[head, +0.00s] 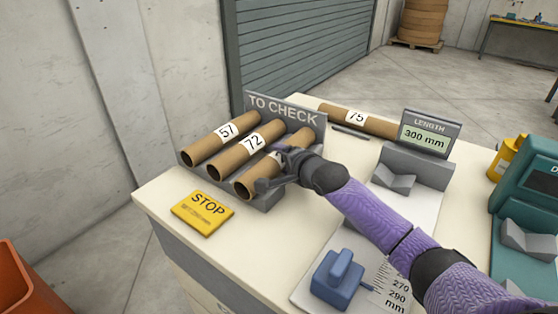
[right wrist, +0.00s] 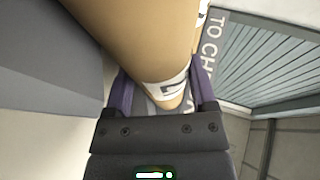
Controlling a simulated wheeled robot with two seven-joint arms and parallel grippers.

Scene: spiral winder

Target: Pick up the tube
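The grey rack marked TO CHECK (head: 283,111) stands on the cream worktop and holds tilted brown cardboard tubes side by side: tube 57 (head: 207,147), tube 72 (head: 248,151) and a third tube (head: 300,137). My right gripper (head: 268,168) is at the third tube and hides its middle and label. In the right wrist view a tube (right wrist: 135,35) fills the upper middle, its label partly seen. The right gripper's fingers (right wrist: 163,92) stand wide apart, one on each side of it; I cannot tell whether they touch it. My left gripper is out of view.
Tube 75 (head: 357,118) lies behind the rack, beside the length gauge (head: 430,132) reading 300 mm. A yellow STOP sign (head: 203,212) lies in front of the rack. A blue block (head: 337,280) and a teal machine (head: 530,200) stand to the right.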

